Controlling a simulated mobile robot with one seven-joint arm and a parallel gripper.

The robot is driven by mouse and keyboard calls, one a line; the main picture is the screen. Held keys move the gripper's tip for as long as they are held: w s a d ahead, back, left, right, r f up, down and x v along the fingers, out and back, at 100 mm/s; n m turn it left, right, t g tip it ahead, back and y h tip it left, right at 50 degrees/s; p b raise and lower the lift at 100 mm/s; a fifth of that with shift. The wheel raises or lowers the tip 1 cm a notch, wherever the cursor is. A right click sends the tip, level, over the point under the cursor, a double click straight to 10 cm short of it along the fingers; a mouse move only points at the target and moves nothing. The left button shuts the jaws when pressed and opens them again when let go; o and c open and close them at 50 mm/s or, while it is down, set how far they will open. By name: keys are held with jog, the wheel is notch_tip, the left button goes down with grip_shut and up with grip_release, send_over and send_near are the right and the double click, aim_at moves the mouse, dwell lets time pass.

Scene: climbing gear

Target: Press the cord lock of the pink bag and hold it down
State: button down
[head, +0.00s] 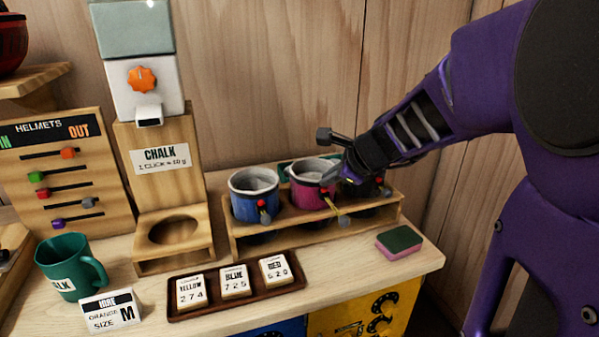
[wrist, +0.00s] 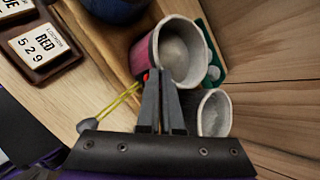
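The pink bag (head: 308,190) stands upright in the middle of a wooden rack, its pale inside showing. It also appears in the wrist view (wrist: 146,50). The red button of its cord lock (wrist: 146,76) shows beside my left fingertip; the rest of the lock is hidden behind the fingers. A yellow cord (wrist: 122,100) hangs from there to a grey end piece (wrist: 91,126). My gripper (wrist: 163,70) has its two fingers together with nothing between them, tips at the pink bag's front. I cannot tell whether they touch or press the button.
The blue bag (head: 250,206), with its own red-topped lock, stands left of the pink one. A dark bag (wrist: 214,112) stands close on the other side, partly behind my gripper. The tag tray (head: 236,303) lies in front; a sponge (head: 399,242) lies right of the rack.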

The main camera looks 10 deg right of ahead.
jog(key=shift+s+d+f+b, duration=0.1)
jog(key=shift+s+f+b, duration=0.1)
jog(key=shift+f+b, duration=0.4)
dwell(0.5)
jog(key=shift+f, duration=0.15)
jog(key=shift+w+r+p, duration=0.2)
jog(key=shift+r+p, duration=0.35)
jog(key=shift+p, duration=0.3)
jog(key=shift+r, duration=0.15)
jog(key=shift+w+r+p, duration=0.1)
jog(key=shift+r+p, duration=0.15)
jog(key=shift+p, duration=0.05)
notch_tip(320, 180, up, 5)
jog(key=p, duration=0.4)
jog(key=shift+f, duration=0.15)
